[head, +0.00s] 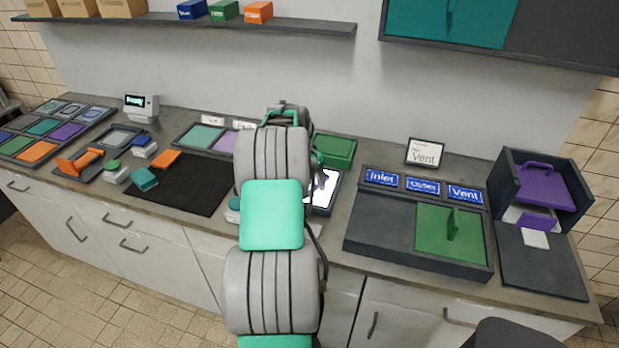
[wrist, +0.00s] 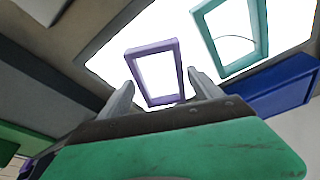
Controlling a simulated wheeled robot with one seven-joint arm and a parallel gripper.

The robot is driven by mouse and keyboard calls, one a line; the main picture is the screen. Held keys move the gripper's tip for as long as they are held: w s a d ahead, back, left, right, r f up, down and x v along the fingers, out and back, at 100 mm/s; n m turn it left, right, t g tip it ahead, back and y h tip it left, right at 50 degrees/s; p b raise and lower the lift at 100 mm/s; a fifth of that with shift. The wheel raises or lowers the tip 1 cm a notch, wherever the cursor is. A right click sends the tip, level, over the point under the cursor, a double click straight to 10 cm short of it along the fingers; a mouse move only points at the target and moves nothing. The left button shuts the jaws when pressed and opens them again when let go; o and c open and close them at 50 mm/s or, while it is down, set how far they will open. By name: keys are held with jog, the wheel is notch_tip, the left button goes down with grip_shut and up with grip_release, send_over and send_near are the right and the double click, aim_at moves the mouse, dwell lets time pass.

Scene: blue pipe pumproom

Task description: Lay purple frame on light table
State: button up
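The purple frame (wrist: 154,72) is a thin rectangle with an open middle, seen in the wrist view against the bright white light table (wrist: 115,48). It appears to lie on the table's surface. My gripper (wrist: 161,77) has one finger on either side of the frame's near end. The fingers stand apart, with narrow gaps seeming to show beside the frame; contact is hard to judge. A teal frame (wrist: 236,38) lies to the right on the bright surface. In the head view my arm hides my gripper, the purple frame and much of the light table (head: 325,190).
A blue block-like thing (wrist: 283,88) is close right of the light table in the wrist view. In the head view, a dark mat (head: 185,186) lies left of my arm and a dark case with a green panel (head: 452,236) stands right. A shelf (head: 180,22) runs above.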

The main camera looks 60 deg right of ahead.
jog(key=shift+o, duration=0.9)
